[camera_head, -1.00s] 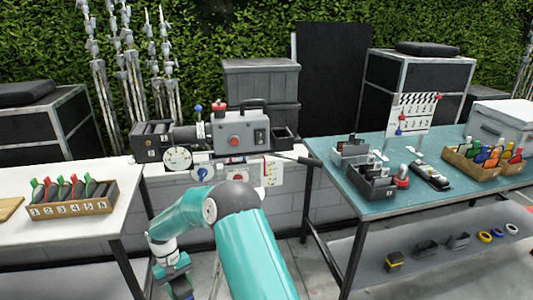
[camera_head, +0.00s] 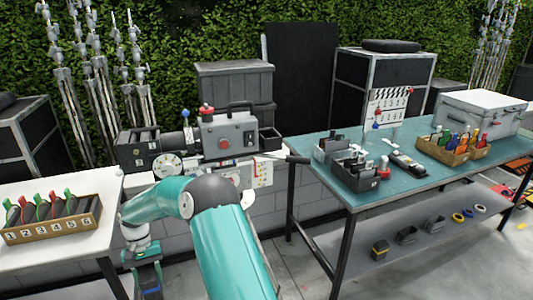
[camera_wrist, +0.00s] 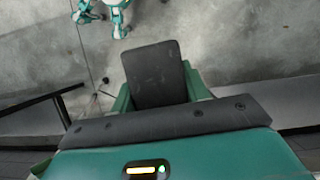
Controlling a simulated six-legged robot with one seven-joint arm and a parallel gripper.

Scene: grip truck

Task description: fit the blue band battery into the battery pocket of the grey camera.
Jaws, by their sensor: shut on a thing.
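The grey camera (camera_head: 219,142) stands on the white stand behind my arm, with a red knob on top and a handle. A dark open-topped box shape (camera_head: 270,143) sits at its right end; I cannot tell whether this is the battery pocket. My gripper (camera_head: 150,284) hangs low at the lower left, beside the white table and well below the camera. In the wrist view its green jaws are shut on a dark flat block (camera_wrist: 155,75), seemingly the battery.
A white table (camera_head: 60,185) with a numbered tray (camera_head: 52,231) of coloured-top items is at left. A teal table (camera_head: 360,195) with bins and a slate is at right. Its lower shelf (camera_head: 345,245) holds a yellow-marked block (camera_head: 379,248), grey blocks and tape rolls.

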